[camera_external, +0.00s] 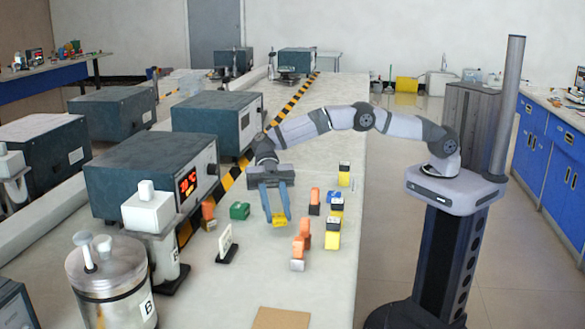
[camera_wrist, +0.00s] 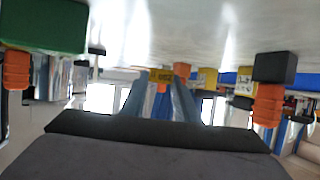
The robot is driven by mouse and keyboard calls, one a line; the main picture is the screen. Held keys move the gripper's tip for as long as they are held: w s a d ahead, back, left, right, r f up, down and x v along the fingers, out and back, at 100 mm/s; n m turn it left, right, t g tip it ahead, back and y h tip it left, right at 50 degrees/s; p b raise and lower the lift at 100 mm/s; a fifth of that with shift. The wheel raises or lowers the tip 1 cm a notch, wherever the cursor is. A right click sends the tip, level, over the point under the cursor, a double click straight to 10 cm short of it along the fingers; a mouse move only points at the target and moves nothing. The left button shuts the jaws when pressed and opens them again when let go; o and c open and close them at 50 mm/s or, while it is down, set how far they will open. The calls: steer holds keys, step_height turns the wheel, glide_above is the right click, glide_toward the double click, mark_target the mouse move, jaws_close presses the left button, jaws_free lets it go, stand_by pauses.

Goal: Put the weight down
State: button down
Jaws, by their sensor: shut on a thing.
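My gripper (camera_external: 275,204) points down over the bench, its two blue fingers shut on a yellow weight (camera_external: 280,219). In the wrist view the fingertips (camera_wrist: 161,88) close around a yellow weight with dark markings (camera_wrist: 161,75). I cannot tell whether its underside touches the bench. Other weights stand to the right: an orange one with a pale base (camera_external: 298,251), an orange one with a dark part (camera_external: 314,201), a yellow one (camera_external: 332,240) and a yellow-and-black one (camera_external: 344,174).
A green block (camera_external: 239,210) and an orange weight (camera_external: 208,210) stand left of my gripper. A small white sign (camera_external: 227,243) stands nearer the camera. A brown pad (camera_external: 281,318) lies at the front. Grey instruments (camera_external: 150,172) line the left. The bench between sign and pad is clear.

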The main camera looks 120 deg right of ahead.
steer(key=shift+f, duration=1.15)
steer(key=shift+f, duration=0.2)
steer(key=c, duration=1.4)
jaws_free()
steer(key=shift+r, duration=0.15)
steer(key=shift+r, duration=0.15)
steer(key=shift+s+d, duration=0.1)
steer(key=shift+d, duration=0.3)
steer(key=b+v, duration=0.1)
steer(key=v, duration=0.8)
steer(key=shift+s+b, duration=0.1)
steer(key=shift+b, duration=0.2)
steer(key=shift+v, duration=1.1)
